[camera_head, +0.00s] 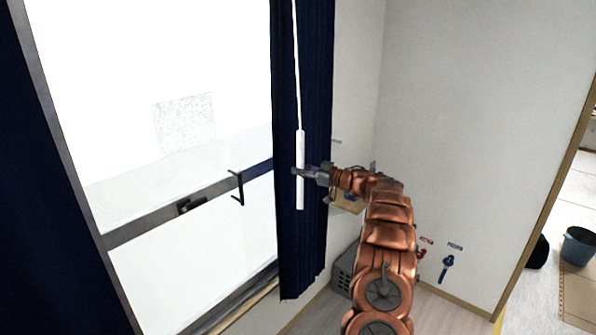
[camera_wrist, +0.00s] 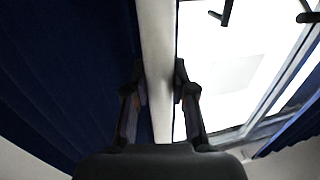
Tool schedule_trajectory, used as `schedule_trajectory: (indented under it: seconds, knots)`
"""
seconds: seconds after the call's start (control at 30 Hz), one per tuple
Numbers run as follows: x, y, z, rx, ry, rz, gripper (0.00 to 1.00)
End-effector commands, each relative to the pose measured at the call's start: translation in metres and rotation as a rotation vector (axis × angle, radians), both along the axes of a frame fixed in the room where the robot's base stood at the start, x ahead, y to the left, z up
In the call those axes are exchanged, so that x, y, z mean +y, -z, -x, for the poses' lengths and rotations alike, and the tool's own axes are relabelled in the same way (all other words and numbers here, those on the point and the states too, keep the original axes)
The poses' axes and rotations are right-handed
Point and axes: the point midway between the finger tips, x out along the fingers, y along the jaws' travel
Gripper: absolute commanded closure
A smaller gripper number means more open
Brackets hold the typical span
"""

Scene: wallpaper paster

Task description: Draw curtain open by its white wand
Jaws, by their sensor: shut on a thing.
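The white wand (camera_head: 300,140) hangs down in front of the dark blue curtain (camera_head: 302,250), which is bunched at the right side of the bright window. My gripper (camera_head: 306,173) is at the thick lower part of the wand, at the end of my copper-coloured arm. In the wrist view the wand (camera_wrist: 158,50) runs between the two fingers of my gripper (camera_wrist: 160,85), which is shut on it. The curtain (camera_wrist: 70,70) fills the left of the wrist view. Another dark blue curtain (camera_head: 45,220) hangs at the far left of the head view.
The window (camera_head: 180,60) between the curtains is uncovered, with a frame rail and a dark handle (camera_head: 238,187). A grey wall (camera_head: 470,100) stands to the right. Beyond a doorway at the far right is a bucket (camera_head: 580,246).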

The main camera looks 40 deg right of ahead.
Motion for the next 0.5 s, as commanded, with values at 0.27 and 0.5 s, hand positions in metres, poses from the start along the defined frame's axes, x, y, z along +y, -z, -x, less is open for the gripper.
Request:
schedule_trajectory:
  seconds: [0.27, 0.5]
  knots:
    - [-0.0015, -0.0021, 0.0005, -0.002, 0.002, 0.002, 0.62]
    - [-0.0045, -0.0016, 0.0027, -0.002, 0.007, 0.001, 0.49]
